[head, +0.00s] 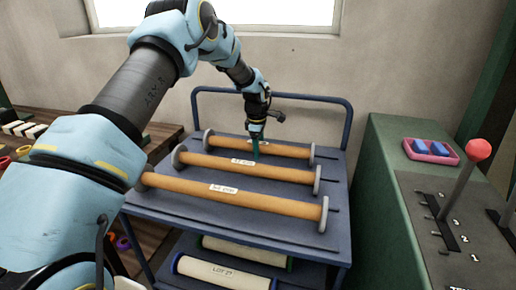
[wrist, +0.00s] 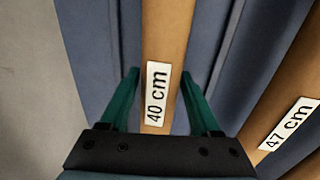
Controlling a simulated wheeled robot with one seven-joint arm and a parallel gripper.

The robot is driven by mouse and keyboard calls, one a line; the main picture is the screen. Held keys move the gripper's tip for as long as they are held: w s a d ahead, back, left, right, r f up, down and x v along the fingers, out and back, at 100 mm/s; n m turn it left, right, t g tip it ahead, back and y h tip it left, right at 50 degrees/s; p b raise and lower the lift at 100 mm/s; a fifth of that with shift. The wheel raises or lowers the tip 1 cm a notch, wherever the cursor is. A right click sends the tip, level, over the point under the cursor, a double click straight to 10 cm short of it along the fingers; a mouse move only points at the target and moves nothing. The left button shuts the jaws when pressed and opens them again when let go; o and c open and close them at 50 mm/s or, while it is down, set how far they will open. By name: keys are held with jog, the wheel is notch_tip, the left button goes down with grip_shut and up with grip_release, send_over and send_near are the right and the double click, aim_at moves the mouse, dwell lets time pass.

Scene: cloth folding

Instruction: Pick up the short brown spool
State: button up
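Three brown spools with grey end discs lie side by side on the blue cart's top shelf (head: 185,206). The short brown spool (head: 283,150) is the rearmost. Its label reads 40 cm in the wrist view (wrist: 166,40). The middle spool (head: 282,173) is longer and its label reads 47 cm in the wrist view (wrist: 258,130). The front spool (head: 275,203) is the longest. My gripper (head: 255,154) is at the short spool, pointing down. In the wrist view its green fingers (wrist: 160,74) are apart, one on each side of the short spool near its label. I cannot tell whether either finger touches it.
Cream spools (head: 222,271) lie on the cart's lower shelf. The cart's blue rail (head: 310,97) rises behind the short spool. A green cabinet (head: 385,150) with a red-knobbed lever (head: 477,150) and a pink tray (head: 408,147) stands right. A wooden table (head: 160,133) stands left.

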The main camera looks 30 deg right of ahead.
grip_shut()
dwell(0.5)
